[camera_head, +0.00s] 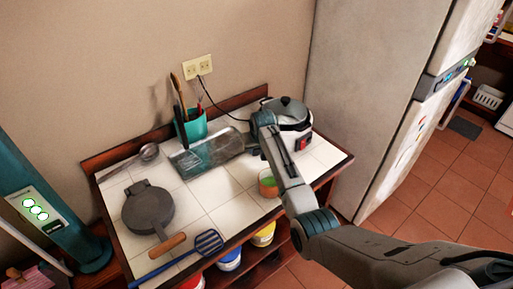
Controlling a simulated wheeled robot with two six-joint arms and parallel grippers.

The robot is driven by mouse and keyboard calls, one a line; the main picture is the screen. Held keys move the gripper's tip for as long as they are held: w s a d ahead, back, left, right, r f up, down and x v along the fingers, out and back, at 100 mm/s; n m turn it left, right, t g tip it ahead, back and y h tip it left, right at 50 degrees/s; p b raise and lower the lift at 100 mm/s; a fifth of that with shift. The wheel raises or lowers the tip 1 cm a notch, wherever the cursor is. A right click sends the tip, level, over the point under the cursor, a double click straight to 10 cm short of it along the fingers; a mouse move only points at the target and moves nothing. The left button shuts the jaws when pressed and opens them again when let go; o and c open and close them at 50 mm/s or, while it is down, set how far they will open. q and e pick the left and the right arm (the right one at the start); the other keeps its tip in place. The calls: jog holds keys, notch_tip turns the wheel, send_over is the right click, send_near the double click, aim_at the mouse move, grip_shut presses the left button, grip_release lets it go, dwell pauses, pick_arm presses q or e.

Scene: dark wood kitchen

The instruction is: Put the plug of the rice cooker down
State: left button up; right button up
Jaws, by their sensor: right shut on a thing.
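The white rice cooker (294,127) with a dark lid and a red switch stands at the back right of the tiled counter (211,192). A thin black cord (221,106) hangs from the wall outlet (198,67) and runs down behind my right wrist toward the cooker. My right arm comes in from the lower right, and my right gripper (252,148) is low over the counter, just left of the cooker. It is shut on the plug, but wrist and fingers hide the plug, so its exact pose cannot be told. My left gripper is out of view.
A clear box-like container (207,153) lies left of my right gripper. A teal utensil cup (190,127) stands behind it. Bare tiles show mid-front.

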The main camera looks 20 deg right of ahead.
jog(key=shift+f, duration=0.3)
jog(key=shift+f, duration=0.25)
jog(key=o, duration=1.1)
jog(key=shift+c, duration=0.2)
jog(key=shift+r, duration=0.25)
jog(key=b+v, duration=0.2)
jog(key=v, duration=1)
jog(key=shift+r+b, duration=0.3)
jog(key=shift+r, duration=0.1)
